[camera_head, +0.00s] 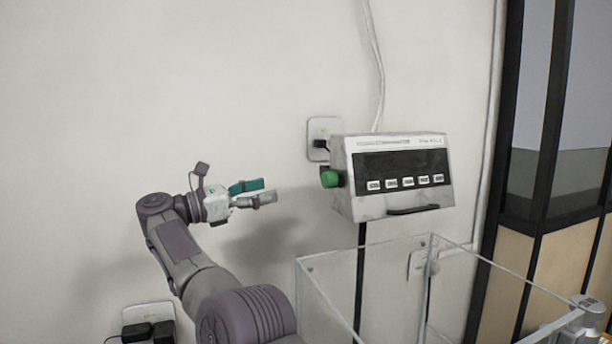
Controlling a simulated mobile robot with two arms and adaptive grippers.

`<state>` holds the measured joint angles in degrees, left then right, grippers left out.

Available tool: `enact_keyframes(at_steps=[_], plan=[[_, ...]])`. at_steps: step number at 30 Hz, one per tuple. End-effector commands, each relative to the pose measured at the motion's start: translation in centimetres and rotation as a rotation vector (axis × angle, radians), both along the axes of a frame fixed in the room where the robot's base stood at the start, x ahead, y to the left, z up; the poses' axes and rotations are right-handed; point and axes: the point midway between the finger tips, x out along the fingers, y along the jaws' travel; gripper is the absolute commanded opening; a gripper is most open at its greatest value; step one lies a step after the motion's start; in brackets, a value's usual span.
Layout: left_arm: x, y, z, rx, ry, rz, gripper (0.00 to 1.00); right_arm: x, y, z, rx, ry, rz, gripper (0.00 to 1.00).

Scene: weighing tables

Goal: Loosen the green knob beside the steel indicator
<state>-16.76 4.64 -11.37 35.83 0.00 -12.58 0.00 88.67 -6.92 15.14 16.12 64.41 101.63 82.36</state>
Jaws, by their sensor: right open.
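The steel indicator (341,196) is a grey box with a dark display and a row of white buttons. It is in the right half of the head view, in front of the wall. The green knob (330,179) sticks out from its left side. My right gripper (268,191) is to the left of the knob, with a clear gap between them. Its fingers point right, toward the knob, and are slightly apart with nothing between them. One finger shows a teal pad. My left gripper is out of view.
A clear-walled box (330,290) stands below the indicator. A wall socket (323,130) with a black plug is behind the indicator's upper left. Another socket with black adapters (150,333) is at the lower left. A dark-framed partition (515,120) stands at the right.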

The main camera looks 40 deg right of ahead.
Motion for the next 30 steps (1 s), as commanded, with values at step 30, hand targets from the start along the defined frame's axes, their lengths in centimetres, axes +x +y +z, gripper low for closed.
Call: enact_keyframes(at_steps=[30], plan=[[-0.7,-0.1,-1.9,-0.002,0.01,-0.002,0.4,-6.5,-9.6,2.0,0.088,-0.103,-0.111,0.64]])
